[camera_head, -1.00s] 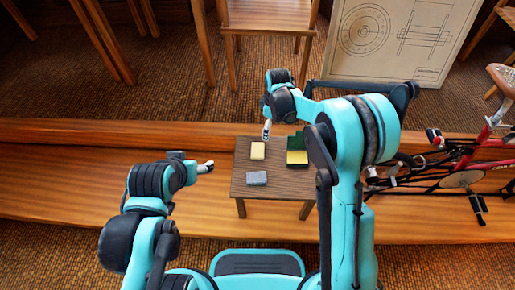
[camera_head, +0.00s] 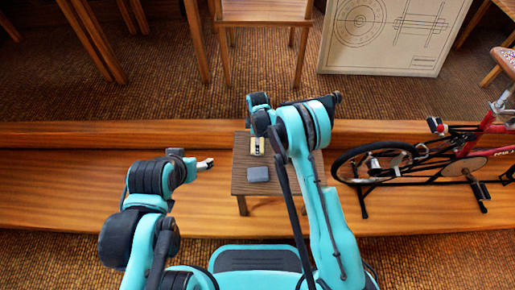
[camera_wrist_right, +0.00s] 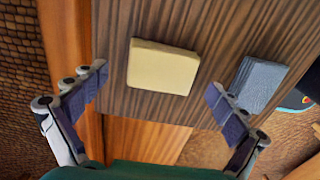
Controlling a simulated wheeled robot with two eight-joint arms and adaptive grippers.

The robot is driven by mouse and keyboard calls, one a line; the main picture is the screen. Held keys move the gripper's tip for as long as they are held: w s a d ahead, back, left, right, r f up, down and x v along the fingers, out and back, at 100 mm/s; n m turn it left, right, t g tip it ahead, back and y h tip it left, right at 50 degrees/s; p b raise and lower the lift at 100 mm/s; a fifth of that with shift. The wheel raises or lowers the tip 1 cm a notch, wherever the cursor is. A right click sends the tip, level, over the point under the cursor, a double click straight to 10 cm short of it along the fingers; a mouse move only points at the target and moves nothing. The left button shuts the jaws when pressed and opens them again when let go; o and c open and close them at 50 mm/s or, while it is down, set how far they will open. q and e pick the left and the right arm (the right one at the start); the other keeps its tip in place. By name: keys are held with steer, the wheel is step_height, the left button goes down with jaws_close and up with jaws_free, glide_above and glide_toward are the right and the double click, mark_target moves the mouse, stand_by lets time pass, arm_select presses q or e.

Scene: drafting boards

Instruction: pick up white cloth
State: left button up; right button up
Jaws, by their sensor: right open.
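A pale cream, folded cloth-like block (camera_wrist_right: 163,68) lies flat on a small dark wooden table (camera_head: 240,184); it is the closest match to a white cloth. In the head view the right fingers are hard to make out. My left gripper (camera_head: 205,164) hangs left of the table, away from the block; its finger gap is too small to judge.
A grey-blue block (camera_wrist_right: 258,84) lies on the table beside the cream one; it also shows in the head view (camera_head: 258,174). A red bicycle (camera_head: 470,165) stands right of the table. A wooden chair (camera_head: 265,12) and a drawing board (camera_head: 390,35) stand behind.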

steer(key=shift+f, duration=0.75)
steer(key=shift+r, duration=0.1)
steer(key=shift+c, duration=1)
steer(key=c, duration=0.9)
steer(key=shift+c, duration=0.2)
steer(key=shift+r+p, duration=0.3)
steer(key=shift+r, duration=0.25)
steer(key=r+p, duration=0.1)
steer(key=r, duration=0.1)
steer(key=d+r+p, duration=0.1)
steer(key=r, duration=0.1)
steer(key=shift+s, duration=0.1)
steer(key=s+d+r+p, duration=0.3)
steer(key=d+r, duration=0.3)
steer(key=d, duration=0.4)
steer(key=shift+s+p, duration=0.3)
steer(key=shift+s, duration=0.05)
